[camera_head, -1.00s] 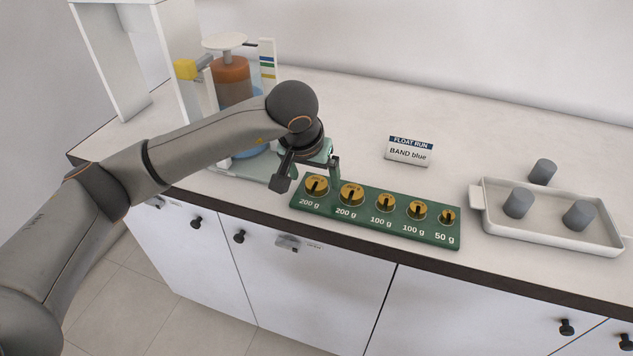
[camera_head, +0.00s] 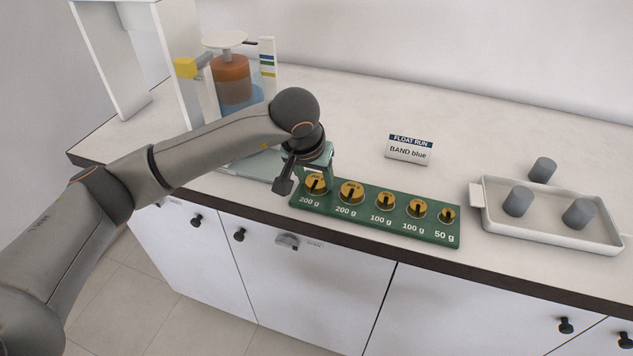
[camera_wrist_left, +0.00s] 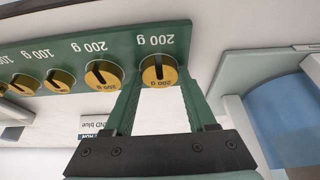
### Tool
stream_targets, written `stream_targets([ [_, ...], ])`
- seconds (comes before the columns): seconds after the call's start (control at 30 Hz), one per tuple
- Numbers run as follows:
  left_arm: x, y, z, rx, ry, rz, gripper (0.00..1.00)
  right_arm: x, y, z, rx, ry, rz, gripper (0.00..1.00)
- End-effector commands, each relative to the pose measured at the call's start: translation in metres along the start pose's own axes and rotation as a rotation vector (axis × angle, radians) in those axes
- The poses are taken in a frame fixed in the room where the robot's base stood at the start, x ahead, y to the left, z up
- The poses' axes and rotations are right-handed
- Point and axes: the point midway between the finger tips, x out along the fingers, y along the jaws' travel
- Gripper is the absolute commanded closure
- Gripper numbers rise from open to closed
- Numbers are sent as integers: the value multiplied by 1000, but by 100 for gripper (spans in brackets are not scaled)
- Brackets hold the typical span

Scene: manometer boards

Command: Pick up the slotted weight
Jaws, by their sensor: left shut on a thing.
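A green rack (camera_head: 330,219) holds a row of brass slotted weights with printed mass labels. The leftmost 200 g slotted weight (camera_head: 316,184) is in its place at the rack's left end. My left gripper (camera_head: 308,181) is lowered over it and shut on it. In the left wrist view the two green fingers (camera_wrist_left: 158,86) reach to either side of this slotted weight (camera_wrist_left: 158,72), whose dark slot shows. The second 200 g weight (camera_head: 351,192) sits just beside it, apart from the fingers. My right gripper is not in view.
A float apparatus with an orange and blue cylinder (camera_head: 233,80) stands behind my left arm. A "BAND blue" card (camera_head: 408,149) stands behind the rack. A white tray (camera_head: 548,229) with grey cylinders is at the right. The counter between card and tray is clear.

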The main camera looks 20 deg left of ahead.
Motion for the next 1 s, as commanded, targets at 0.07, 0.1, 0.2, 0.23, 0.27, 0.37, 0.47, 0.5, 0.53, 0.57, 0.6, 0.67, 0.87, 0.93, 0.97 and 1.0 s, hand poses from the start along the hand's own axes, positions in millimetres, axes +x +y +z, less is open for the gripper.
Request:
stream_targets([
  [0.07,0,0,0,0,0,0,84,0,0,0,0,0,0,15],
  [0.1,0,0,0,0,0,0,88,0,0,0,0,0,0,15],
  [0.2,0,0,0,0,0,0,99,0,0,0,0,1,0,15],
  [0.23,0,0,0,0,0,0,100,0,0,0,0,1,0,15],
  [0.27,0,0,0,0,0,0,100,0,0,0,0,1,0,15],
  [0.37,-1,0,-1,0,2,0,100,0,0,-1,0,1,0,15],
  [0.47,-1,0,-1,-1,2,0,100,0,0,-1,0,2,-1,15],
  [0.5,-1,0,-1,0,2,0,100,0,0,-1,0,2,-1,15],
  [0.53,-1,0,-1,0,2,0,100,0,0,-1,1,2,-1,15],
  [0.57,-1,0,-1,-1,2,0,100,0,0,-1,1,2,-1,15],
  [0.6,-2,0,-1,-1,3,0,100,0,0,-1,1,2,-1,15],
  [0.67,-4,0,-2,-1,3,1,100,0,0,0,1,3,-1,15],
  [0.87,-24,0,-12,-1,8,0,100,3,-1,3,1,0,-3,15],
  [0.93,-40,5,-12,3,9,2,100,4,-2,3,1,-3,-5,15],
  [0.97,-49,8,-10,5,10,3,100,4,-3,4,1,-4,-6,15],
  [1.0,-60,12,-7,6,11,3,100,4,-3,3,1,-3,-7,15],
])
